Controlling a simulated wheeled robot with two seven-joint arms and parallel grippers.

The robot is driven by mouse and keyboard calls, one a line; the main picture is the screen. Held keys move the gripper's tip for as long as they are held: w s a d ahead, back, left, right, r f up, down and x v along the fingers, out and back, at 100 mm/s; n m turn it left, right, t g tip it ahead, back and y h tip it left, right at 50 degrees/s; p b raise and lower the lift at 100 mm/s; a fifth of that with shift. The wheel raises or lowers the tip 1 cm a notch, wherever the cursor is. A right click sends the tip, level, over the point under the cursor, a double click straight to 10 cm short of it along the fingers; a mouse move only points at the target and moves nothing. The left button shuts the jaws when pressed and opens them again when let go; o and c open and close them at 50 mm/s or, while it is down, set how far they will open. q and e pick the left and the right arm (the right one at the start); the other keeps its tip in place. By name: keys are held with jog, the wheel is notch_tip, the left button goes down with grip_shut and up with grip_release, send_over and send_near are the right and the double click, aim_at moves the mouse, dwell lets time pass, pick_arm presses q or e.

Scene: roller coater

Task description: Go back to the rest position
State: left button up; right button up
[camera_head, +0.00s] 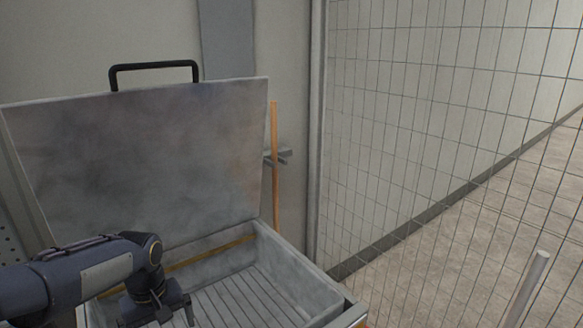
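My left arm comes in from the lower left and bends downward at its wrist. My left gripper (174,312) hangs over the left part of an open metal box. Its dark fingers look spread, with no object seen between them; the tips are close to the bottom edge of the picture. My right gripper is not in view.
The grey metal box (298,268) has a ribbed floor, and its lid (150,160) stands raised with a black handle (153,67) on top. A wooden stick (274,165) stands behind it. A wire mesh fence (420,130) runs along the right. A pale post (527,288) rises at the lower right.

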pick_arm(q)
jog(key=s+d+r+m+t+h+p, duration=0.1)
jog(key=s+d+r+m+t+p, duration=0.1)
jog(key=s+r, duration=0.2)
jog(key=s+d+r+m+t+h+p, duration=0.1)
jog(key=s+d+r+m+p, duration=0.1)
jog(key=s, duration=0.8)
jog(key=s+d+r+m+t+h+p, duration=0.1)
jog(key=s+d+r+t+p, duration=0.1)
jog(key=s+r+p, duration=0.2)
jog(key=s+r, duration=0.2)
jog(key=s, duration=0.1)
jog(key=shift+s+m+t+h, duration=0.15)
jog(key=shift+m+t+h, duration=0.15)
jog(key=shift+m+h, duration=0.1)
